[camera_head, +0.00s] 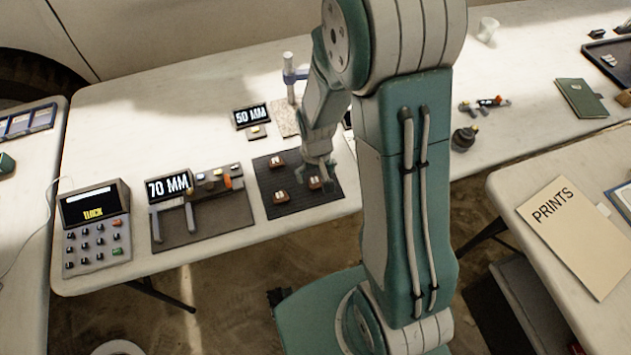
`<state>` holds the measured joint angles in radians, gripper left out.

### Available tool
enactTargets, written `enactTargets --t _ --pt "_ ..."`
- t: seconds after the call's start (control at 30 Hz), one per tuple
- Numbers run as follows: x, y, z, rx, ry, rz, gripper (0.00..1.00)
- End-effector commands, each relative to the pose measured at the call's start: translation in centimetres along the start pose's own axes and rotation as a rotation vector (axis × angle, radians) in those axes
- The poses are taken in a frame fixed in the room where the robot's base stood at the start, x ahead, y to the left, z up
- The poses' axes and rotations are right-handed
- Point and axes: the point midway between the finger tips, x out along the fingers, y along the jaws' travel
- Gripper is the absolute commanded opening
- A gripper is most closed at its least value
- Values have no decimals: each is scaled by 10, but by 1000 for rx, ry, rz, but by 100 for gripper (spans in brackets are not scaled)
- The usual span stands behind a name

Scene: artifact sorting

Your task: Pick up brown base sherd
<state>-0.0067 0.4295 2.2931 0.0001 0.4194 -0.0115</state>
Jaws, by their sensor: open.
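Three small brown sherds with pale marks lie on a dark ribbed mat (308,205) on the long white table. One sherd (277,160) is at the back left of the mat, one sherd (281,197) at the front left, and one sherd (314,183) on the right. I cannot tell from this view which is the base sherd. My gripper (318,177) is open and points down over the right part of the mat, close to the right sherd. Its fingers are small in the picture, and I cannot tell whether they touch that sherd.
A 70 MM caliper display (170,187) on a dark mat and a keypad terminal (96,228) stand to the left. A 50 MM display (251,116) and a measuring stand (290,78) are behind. A PRINTS folder (574,235) lies on the right table. My arm hides some of the long table.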

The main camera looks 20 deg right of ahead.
Motion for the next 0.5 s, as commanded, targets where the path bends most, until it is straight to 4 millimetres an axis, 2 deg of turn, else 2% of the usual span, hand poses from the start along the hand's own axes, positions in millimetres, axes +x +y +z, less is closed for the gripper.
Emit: enactTargets --t 0.33,0.5 --pt "41 3 -4 1 -4 0 100" --pt "52 3 -4 0 0 0 100"
